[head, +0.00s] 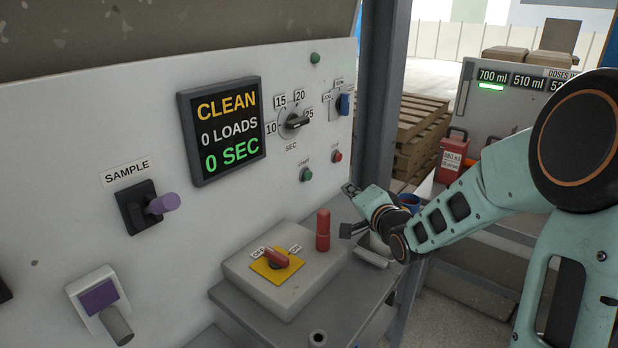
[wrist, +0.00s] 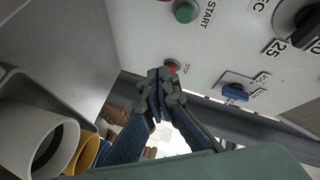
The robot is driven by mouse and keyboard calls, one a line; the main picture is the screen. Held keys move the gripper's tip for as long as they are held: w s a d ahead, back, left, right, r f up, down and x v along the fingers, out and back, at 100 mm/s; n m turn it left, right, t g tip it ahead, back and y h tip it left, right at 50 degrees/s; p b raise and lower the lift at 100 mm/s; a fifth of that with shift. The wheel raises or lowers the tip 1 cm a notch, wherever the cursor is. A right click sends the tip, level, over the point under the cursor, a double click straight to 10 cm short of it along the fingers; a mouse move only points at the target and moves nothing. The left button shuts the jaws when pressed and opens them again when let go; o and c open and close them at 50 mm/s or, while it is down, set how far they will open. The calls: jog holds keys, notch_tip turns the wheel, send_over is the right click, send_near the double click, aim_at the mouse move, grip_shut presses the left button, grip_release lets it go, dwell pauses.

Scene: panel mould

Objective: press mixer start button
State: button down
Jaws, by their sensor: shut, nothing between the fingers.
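The green START button (head: 306,174) is on the white panel below the timer dial, and it also shows at the top of the wrist view (wrist: 184,12). The red STOP button (head: 337,156) sits to its right; in the wrist view the red button (wrist: 172,66) is partly hidden behind my fingertips. My gripper (head: 350,189) is shut and empty, in front of the panel, to the right of and below the START button. In the wrist view my shut fingertips (wrist: 161,76) overlap the STOP button in the picture; I cannot tell the gap to the panel.
A display (head: 222,130) reads CLEAN, 0 LOADS, 0 SEC. The timer dial (head: 293,123) and a blue switch (head: 344,104) are above the buttons. A red upright handle (head: 323,230) and a red rotary switch (head: 277,257) stand on the grey box below. A dark post (head: 380,90) borders the panel.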

aim_at(308, 175)
jog(key=w+a+b, duration=0.3)
jog(key=w+a, duration=0.1)
jog(key=a, duration=0.3)
jog(key=shift+w+a, duration=0.15)
jog(key=shift+w, duration=0.25)
jog(key=shift+a, duration=0.1)
dwell(1.1)
jog(key=shift+w+a+b, duration=0.2)
jog(key=shift+a+b, duration=0.05)
jog(key=shift+b, duration=0.05)
jog(key=shift+w+a, duration=0.2)
jog(key=shift+a, duration=0.05)
dwell(0.6)
jog(key=shift+w+a+b, duration=0.1)
jog(key=shift+a+b, duration=0.2)
jog(key=shift+a, duration=0.1)
dwell(0.3)
